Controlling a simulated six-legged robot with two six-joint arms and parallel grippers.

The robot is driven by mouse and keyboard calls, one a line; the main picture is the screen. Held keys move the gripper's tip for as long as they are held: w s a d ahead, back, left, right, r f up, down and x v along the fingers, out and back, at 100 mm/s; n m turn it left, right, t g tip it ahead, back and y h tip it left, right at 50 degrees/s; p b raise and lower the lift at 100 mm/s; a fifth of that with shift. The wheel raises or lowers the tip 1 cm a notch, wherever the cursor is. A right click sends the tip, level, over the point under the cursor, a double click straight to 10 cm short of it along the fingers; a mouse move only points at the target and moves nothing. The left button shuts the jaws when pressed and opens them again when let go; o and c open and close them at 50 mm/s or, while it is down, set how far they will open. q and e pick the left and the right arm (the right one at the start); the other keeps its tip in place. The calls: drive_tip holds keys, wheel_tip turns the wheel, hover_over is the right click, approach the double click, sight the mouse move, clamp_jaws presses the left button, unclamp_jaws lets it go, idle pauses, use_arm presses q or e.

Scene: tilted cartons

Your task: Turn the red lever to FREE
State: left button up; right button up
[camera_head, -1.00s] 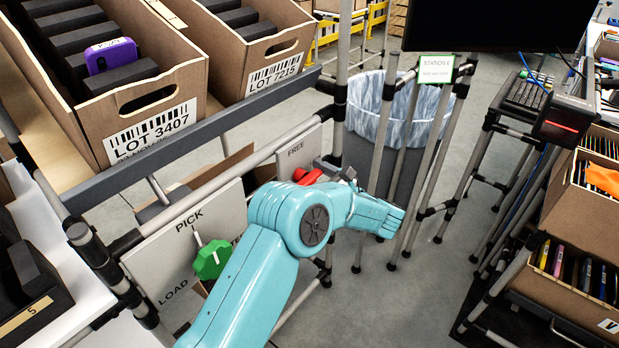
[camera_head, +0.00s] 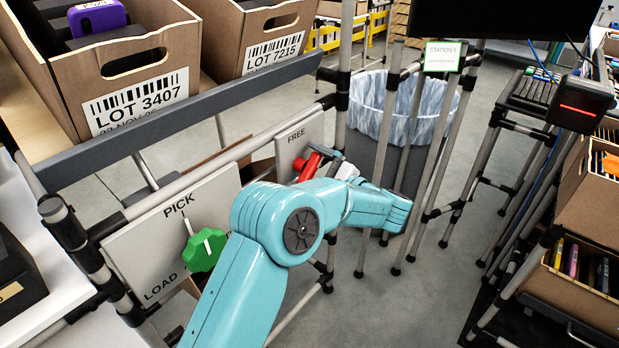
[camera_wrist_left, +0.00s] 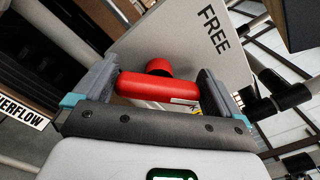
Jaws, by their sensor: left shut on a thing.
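The red lever (camera_head: 308,167) is on a white panel (camera_head: 288,150) marked FREE, beyond my left forearm in the head view. My left gripper (camera_head: 325,158) is shut on the lever, its grey fingers largely hidden by my wrist there. In the left wrist view the red lever (camera_wrist_left: 145,86) lies crosswise between the two fingers of the gripper (camera_wrist_left: 155,90), with its round red hub behind it. The word FREE is at the panel's upper right in that view. Other markings on this panel are hidden. My right gripper is not in view.
A green knob (camera_head: 204,250) sits on a neighbouring panel (camera_head: 150,240) marked PICK and LOAD, close to my left arm. Cartons (camera_head: 125,85) stand on the rack above a grey rail (camera_head: 190,135). A lined bin (camera_head: 385,120) and pipe posts stand beyond my wrist.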

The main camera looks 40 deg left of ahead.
use_arm(q)
drive_tip(key=n+b, duration=0.3)
drive_tip(key=f+n+b, duration=0.1)
drive_tip(key=n+b, duration=0.2)
drive_tip(key=n, duration=0.1)
drive_tip(key=shift+s+b, duration=0.15)
drive_tip(key=shift+b, duration=0.25)
drive_tip(key=shift+r+n+b, duration=0.1)
drive_tip(key=shift+n+b, duration=1.05)
drive_tip(key=shift+n, duration=0.15)
drive_tip(key=o, duration=0.6)
drive_tip(key=shift+d+r, duration=0.1)
drive_tip(key=shift+d, duration=0.05)
